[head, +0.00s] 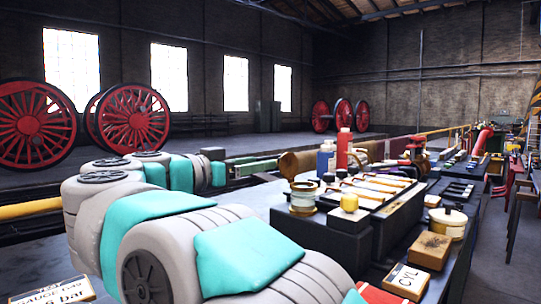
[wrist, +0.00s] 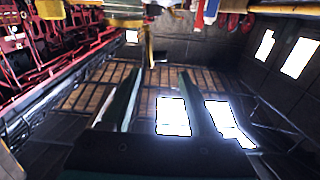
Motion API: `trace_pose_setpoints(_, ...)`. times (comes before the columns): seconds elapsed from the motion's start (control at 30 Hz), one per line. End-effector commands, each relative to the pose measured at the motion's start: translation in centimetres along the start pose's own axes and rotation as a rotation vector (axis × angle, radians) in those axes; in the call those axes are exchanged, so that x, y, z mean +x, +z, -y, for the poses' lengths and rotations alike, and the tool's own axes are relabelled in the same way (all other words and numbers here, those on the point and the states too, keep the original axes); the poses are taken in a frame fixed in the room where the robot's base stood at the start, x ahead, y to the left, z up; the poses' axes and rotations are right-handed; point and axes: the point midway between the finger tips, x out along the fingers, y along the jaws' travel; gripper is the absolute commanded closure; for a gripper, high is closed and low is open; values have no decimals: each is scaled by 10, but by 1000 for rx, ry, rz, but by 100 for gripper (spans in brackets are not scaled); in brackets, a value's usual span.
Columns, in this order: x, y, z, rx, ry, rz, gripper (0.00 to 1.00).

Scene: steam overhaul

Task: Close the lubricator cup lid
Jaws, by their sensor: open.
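In the head view a cream cup with a brass-coloured rim (head: 303,197) stands on the dark bench block, right of my arm; it looks like the lubricator cup. A round brown-brass disc (head: 290,165) stands upright just behind it and may be its raised lid; I cannot make out a hinge. My gripper (wrist: 158,80) shows in the wrist view as two dark fingers spread apart with nothing between them.
A lidded cream pot (head: 447,222), a wooden block (head: 432,249) and a CYL sign block (head: 407,280) lie to the right. Red wheels (head: 134,117) stand far behind.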

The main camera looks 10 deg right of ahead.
Motion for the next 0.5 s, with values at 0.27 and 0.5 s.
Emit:
trace_pose_setpoints(0.27, 41, 0, -1, 0, 3, 1, 40)
trace_pose_setpoints(0.5, 86, 0, 0, 1, 2, -1, 40)
